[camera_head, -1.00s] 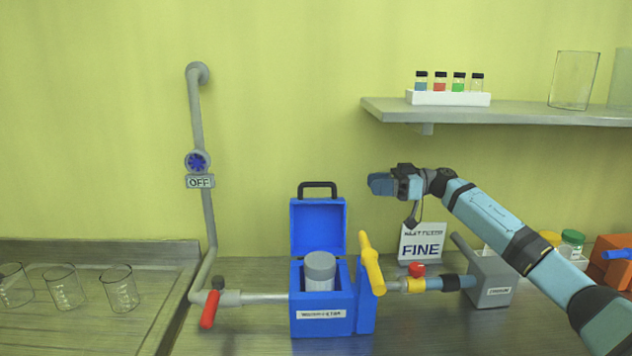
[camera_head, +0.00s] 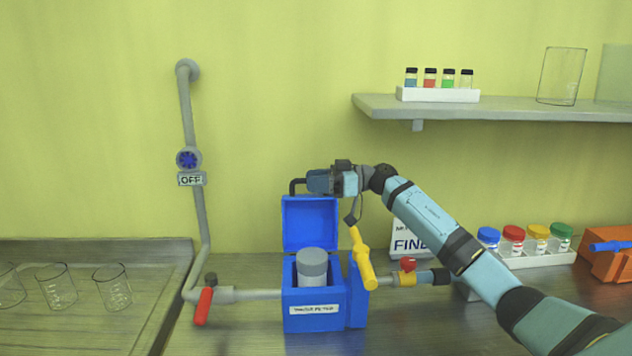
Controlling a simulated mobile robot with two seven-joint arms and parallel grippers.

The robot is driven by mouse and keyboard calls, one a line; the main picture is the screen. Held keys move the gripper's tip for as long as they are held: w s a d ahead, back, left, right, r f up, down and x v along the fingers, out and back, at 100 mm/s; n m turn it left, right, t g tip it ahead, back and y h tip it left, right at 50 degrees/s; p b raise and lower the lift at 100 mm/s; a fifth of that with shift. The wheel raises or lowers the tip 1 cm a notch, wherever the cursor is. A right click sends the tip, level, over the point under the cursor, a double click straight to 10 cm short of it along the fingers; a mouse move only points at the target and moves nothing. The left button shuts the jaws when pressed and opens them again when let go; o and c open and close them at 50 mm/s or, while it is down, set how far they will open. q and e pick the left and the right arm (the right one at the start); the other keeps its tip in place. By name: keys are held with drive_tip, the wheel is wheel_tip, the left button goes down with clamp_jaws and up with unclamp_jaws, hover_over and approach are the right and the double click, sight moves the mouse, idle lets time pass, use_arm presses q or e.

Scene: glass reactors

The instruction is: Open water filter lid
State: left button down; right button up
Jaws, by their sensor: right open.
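The blue water filter box (camera_head: 300,316) stands on the bench at the picture's middle. Its blue lid (camera_head: 310,222) is raised upright at the back, with a dark handle (camera_head: 297,183) on top. A grey-topped cylinder (camera_head: 312,263) sits inside the box. My right gripper (camera_head: 316,181) is open at the lid's handle and hides the right part of it. I cannot tell whether it touches the handle. A yellow lever (camera_head: 362,258) stands tilted at the box's right side. My left gripper is not in view.
A pipe with a blue valve (camera_head: 188,159) marked OFF and a red-handled valve (camera_head: 204,305) lies left of the box. A shelf (camera_head: 500,110) overhangs at right. Beakers (camera_head: 112,288) stand at left.

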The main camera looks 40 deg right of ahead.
clamp_jaws()
